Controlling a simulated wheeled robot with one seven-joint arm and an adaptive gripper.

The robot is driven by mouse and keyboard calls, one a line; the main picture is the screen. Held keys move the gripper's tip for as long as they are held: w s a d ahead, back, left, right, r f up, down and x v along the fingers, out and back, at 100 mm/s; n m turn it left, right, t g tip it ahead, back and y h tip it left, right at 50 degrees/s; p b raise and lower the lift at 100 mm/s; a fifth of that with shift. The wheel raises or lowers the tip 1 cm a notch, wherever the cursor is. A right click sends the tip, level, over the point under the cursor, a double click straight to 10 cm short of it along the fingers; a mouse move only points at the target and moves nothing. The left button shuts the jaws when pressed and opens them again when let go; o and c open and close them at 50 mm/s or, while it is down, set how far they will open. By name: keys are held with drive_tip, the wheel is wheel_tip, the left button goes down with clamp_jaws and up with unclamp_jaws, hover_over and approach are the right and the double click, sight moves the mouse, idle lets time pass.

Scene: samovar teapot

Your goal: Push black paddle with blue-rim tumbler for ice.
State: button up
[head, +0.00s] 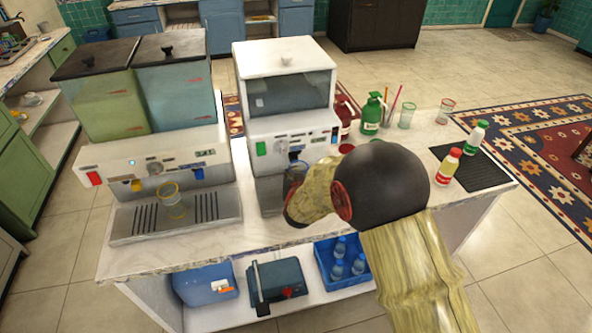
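The white ice machine (285,95) with a clear front window stands at the middle of the counter. A small dark, glass-like shape (296,170) shows under its front panel, just beyond the end of my arm. I cannot tell whether it is the blue-rim tumbler, the black paddle or part of my gripper. My arm reaches in from the lower right and its wrist covers the right side of the machine's dispensing area. My gripper's fingers are hidden or too small to make out. No blue rim is clearly visible.
Left of it stands a green and blue two-tank dispenser (150,95), with a yellow-rim tumbler (172,203) on its drip tray. To the right are a green pump bottle (371,114), green-rim (406,116) and red-rim (445,111) tumblers, and two small bottles by a black mat (487,172).

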drive_tip(key=shift+s+d, duration=0.2)
drive_tip(key=shift+s, duration=0.45)
drive_tip(key=shift+s, duration=0.1)
idle(0.3)
drive_tip(key=shift+s+d, duration=0.45)
drive_tip(key=shift+s, duration=1.1)
drive_tip(key=shift+s+d, duration=0.45)
drive_tip(key=shift+s, duration=1.15)
drive_tip(key=shift+s+d, duration=0.45)
drive_tip(key=shift+s, duration=1.1)
drive_tip(key=shift+d, duration=0.15)
